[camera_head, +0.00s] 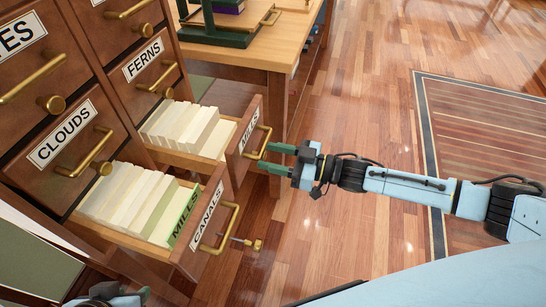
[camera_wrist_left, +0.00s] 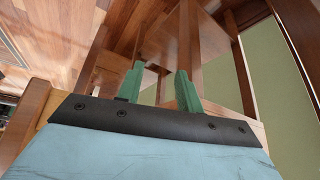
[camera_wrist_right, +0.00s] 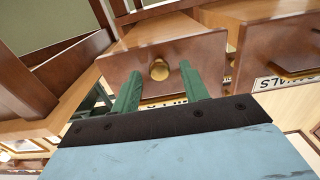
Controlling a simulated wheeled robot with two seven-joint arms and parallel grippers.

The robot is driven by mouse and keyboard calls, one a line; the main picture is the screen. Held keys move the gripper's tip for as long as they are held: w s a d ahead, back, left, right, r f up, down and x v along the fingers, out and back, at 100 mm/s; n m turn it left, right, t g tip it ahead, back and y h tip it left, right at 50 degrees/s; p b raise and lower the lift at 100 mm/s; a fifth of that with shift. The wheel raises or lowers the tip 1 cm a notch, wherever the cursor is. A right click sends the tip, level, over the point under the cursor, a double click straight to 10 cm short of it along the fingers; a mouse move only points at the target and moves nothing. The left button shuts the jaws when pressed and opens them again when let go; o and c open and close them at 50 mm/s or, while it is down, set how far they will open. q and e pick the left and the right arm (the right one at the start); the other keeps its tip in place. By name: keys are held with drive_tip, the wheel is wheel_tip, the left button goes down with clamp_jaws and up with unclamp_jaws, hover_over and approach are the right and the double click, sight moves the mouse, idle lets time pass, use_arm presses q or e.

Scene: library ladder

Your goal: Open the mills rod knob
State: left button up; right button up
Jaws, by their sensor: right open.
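The MILLS drawer (camera_head: 247,138) is pulled out of the wooden cabinet, its front facing right. In the right wrist view its front (camera_wrist_right: 195,54) carries a round brass rod knob (camera_wrist_right: 159,69); my gripper hides this knob in the head view. My right gripper (camera_head: 272,159) is open at that front. Its green fingers (camera_wrist_right: 158,90) stand on either side of the knob in the picture, with gaps showing; the exact depth is unclear. My left gripper (camera_head: 130,298) is low at the lower left, partly cut off. In its wrist view its fingers (camera_wrist_left: 158,88) are apart and empty.
The open CANALS drawer (camera_head: 208,225) juts out below, holding cards and a green MILLS divider (camera_head: 180,217). A rod with a brass knob (camera_head: 257,244) sticks out of its front. A wooden table (camera_head: 262,52) stands behind. Open floor (camera_head: 345,230) lies to the right.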

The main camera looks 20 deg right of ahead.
use_arm(q)
drive_tip(key=shift+w, duration=0.1)
use_arm(e)
drive_tip(key=shift+a, duration=0.1)
drive_tip(key=shift+c, duration=0.5)
